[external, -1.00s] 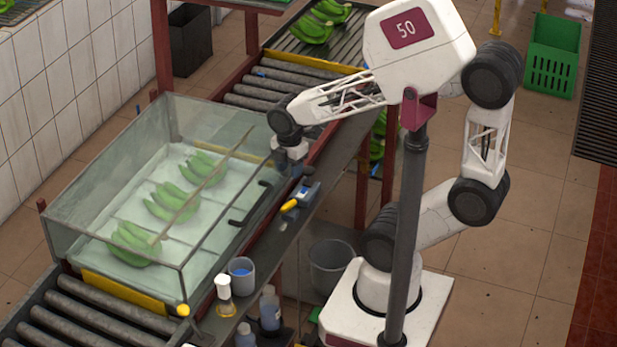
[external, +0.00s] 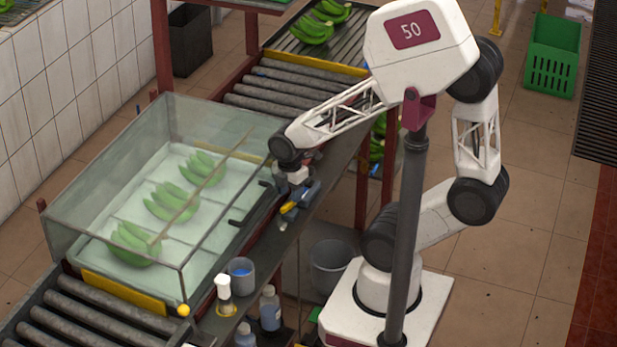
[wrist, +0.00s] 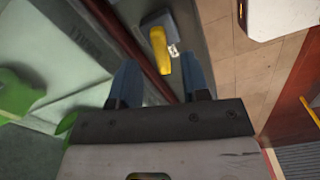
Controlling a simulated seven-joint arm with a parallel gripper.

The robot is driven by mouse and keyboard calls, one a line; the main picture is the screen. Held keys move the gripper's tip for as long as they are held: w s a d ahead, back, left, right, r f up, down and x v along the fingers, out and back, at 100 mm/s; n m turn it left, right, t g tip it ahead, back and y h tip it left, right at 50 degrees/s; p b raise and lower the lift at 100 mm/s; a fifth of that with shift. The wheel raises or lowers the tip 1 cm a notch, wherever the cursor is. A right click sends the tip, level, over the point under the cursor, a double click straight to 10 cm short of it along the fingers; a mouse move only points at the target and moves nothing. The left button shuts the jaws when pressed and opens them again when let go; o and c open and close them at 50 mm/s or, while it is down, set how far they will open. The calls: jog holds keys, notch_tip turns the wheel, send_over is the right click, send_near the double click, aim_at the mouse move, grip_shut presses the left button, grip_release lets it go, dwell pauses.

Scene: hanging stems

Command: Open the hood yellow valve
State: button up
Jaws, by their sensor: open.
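The yellow valve handle (external: 289,208) sits on the dark ledge beside the glass hood (external: 110,225). In the wrist view the yellow handle (wrist: 159,50) lies just beyond my fingertips, roughly between their lines, with a small pale tag at its right. My gripper (wrist: 161,75) has its two blue fingers spread apart with nothing between them. In the external view my gripper (external: 300,198) points down close above the handle. Whether a finger touches it cannot be told.
Green banana bunches (external: 170,202) lie inside the hood. Black bars (external: 240,220) stick out along its right side. A dark post (external: 408,230) rises before my arm.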

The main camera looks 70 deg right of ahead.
aim_at(290, 202)
jog(key=shift+f, duration=1.7)
grip_shut()
